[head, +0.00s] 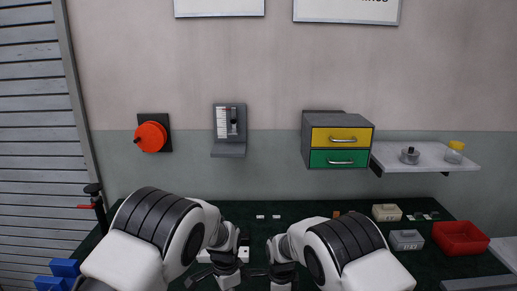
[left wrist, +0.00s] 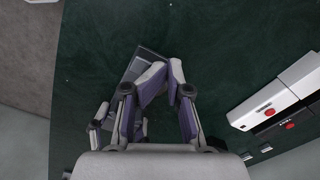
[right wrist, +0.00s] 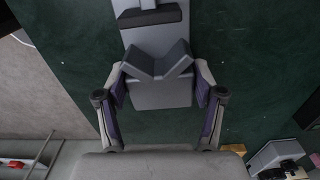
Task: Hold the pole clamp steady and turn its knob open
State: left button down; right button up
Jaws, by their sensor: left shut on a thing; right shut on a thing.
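The pole clamp (right wrist: 162,95) shows in the right wrist view as a grey block with a V-shaped jaw, and a grey plate with a dark bar above it. My right gripper (right wrist: 160,82) is shut on this block, one finger on each side. In the left wrist view, my left gripper (left wrist: 162,76) has its fingertips close together on a small part, with a grey piece of the clamp (left wrist: 150,56) just beyond. The knob itself is hidden by the fingers. In the head view, my left gripper (head: 227,280) and right gripper (head: 283,278) are side by side, low in the picture; my arms hide the clamp.
On the dark green bench are a red bin (head: 460,238), a grey box (head: 406,240) and a cream box (head: 386,212). Blue bins (head: 65,267) are at the left. Drawers (head: 340,141) and a shelf (head: 425,157) hang behind.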

pick_arm(q)
jog(key=shift+s+a, duration=0.15)
jog(key=shift+s, duration=0.15)
pick_arm(e)
jog(key=shift+w+r, duration=0.1)
jog(key=shift+w, duration=0.05)
pick_arm(q)
notch_tip(320, 180, up, 6)
jog(key=shift+w+f, duration=0.1)
jog(key=shift+w+a+f+m, duration=0.1)
jog(key=shift+w+f+m, duration=0.25)
jog(key=shift+f+m, duration=0.7)
jog(key=shift+w+f+m, duration=0.3)
jog(key=shift+f+m, duration=0.65)
jog(key=shift+f, duration=0.05)
jog(key=shift+w+a+f+m, duration=0.1)
jog(key=shift+w+f+m, duration=0.25)
jog(key=shift+f+m, duration=0.7)
jog(key=shift+s+d, duration=0.25)
jog(key=shift+d, duration=0.35)
pick_arm(e)
jog(key=shift+a, duration=0.15)
pick_arm(q)
jog(key=shift+s, duration=0.25)
